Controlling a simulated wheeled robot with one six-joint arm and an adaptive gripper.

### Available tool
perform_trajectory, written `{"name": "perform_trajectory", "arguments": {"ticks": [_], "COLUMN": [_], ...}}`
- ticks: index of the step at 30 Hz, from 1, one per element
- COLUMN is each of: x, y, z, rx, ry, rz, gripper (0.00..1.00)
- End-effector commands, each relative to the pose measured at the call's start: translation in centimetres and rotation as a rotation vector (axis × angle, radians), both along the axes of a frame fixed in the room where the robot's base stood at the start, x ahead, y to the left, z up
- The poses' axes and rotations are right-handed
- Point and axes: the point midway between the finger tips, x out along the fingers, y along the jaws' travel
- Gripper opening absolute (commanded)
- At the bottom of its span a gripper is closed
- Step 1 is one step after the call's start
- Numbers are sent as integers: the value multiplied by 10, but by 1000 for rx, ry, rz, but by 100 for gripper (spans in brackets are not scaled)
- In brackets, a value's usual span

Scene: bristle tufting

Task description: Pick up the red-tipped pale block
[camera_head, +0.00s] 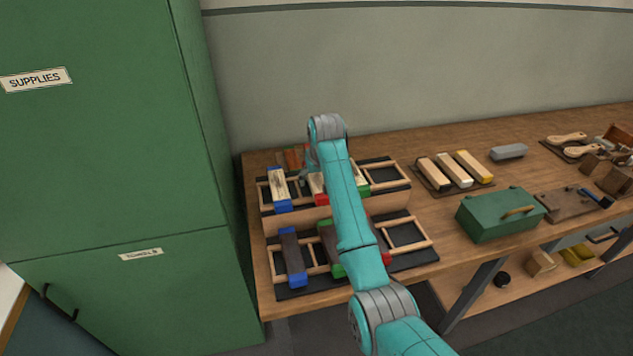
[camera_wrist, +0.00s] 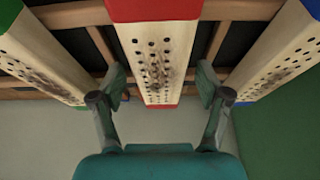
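The red-tipped pale block (camera_wrist: 158,55) runs down the middle of the wrist view, with rows of dark holes and a red band at each end. My gripper (camera_wrist: 161,84) is open, with one finger on each side of this block and a gap to both sides. Whether the fingers reach down to its sides is hard to tell. In the head view the pale block (camera_head: 316,182) shows only partly beside my arm, in the middle of the upper rack, its red end (camera_head: 321,199) facing the front.
A blue-tipped pale block (camera_head: 278,184) lies to the left and a green-tipped pale block (camera_head: 362,181) to the right, both close by. The lower rack (camera_head: 408,235) holds dark blocks. A green box (camera_head: 500,214) stands farther right; a green cabinet (camera_head: 110,180) is left.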

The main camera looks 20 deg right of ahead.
Motion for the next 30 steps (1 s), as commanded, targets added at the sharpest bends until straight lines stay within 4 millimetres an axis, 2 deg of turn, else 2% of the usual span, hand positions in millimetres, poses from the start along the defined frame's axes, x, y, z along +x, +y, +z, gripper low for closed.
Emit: {"name": "perform_trajectory", "arguments": {"ticks": [1,6,7,8,17,20,30], "x": [0,0,0,0,0,1,1], "y": [0,0,0,0,0,0,0], "z": [0,0,0,0,5,16,78], "rx": [0,0,0,0,0,0,0], "ry": [0,0,0,0,-1,-2,-3], "rz": [0,0,0,0,0,0,0], "gripper": [60,17,10,6,6,6,6]}}
